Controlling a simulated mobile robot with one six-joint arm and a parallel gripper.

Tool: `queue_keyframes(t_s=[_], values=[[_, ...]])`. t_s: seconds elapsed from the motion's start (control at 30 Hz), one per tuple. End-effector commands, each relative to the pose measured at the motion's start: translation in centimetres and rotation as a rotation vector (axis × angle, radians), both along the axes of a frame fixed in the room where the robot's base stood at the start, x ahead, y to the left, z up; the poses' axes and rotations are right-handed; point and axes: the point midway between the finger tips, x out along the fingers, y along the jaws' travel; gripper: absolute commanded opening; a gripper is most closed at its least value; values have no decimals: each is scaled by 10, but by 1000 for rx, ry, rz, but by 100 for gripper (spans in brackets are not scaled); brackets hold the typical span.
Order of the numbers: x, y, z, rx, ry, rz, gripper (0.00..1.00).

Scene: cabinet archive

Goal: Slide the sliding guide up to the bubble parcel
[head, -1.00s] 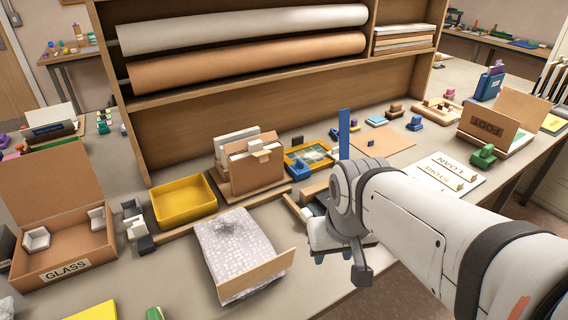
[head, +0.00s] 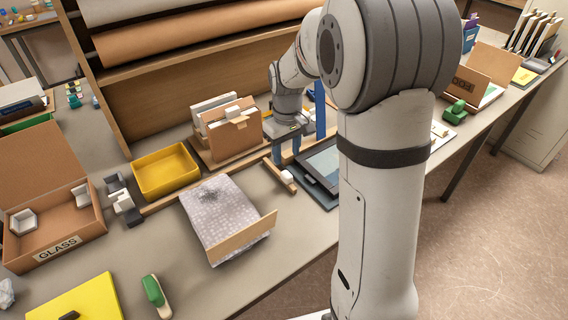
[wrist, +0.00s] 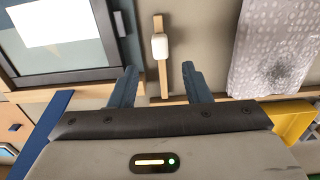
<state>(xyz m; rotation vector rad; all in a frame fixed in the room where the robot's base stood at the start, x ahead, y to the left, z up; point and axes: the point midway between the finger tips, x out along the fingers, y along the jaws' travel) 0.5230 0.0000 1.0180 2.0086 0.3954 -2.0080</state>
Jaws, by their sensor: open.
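The sliding guide (head: 280,174) is a narrow wooden bar with a white knob, standing out from a wooden rail; it also shows in the wrist view (wrist: 157,77). The bubble parcel (head: 218,212) is a grey bubble-wrapped slab with a dark patch, left of the guide in the head view and right of it in the wrist view (wrist: 285,40). A strip of bare table separates them. My gripper (head: 287,156) is open above the rail. In the wrist view its fingertips (wrist: 159,66) are on either side of the guide, with gaps; contact is not visible.
A dark framed tray (wrist: 65,35) lies on the guide's other side. A yellow bin (head: 166,172) and a cardboard file holder (head: 232,135) stand behind the rail. A wooden board (head: 245,238) stands at the parcel's front edge. A blue post (head: 320,110) is close by my gripper.

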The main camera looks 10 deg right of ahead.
Motion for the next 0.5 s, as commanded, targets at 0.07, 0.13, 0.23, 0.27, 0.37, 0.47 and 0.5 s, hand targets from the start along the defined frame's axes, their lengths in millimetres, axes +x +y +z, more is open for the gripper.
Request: queue_keyframes(t_s=[0.07,0.13,0.23,0.27,0.37,0.47,0.5], values=[[0,0,-8,0,5,2,44],[0,0,-18,0,5,2,44],[0,0,-35,0,6,2,44],[0,1,-40,0,5,2,44],[-1,0,-55,0,5,2,44],[0,1,-67,0,4,2,44],[0,1,-70,0,2,2,44]])
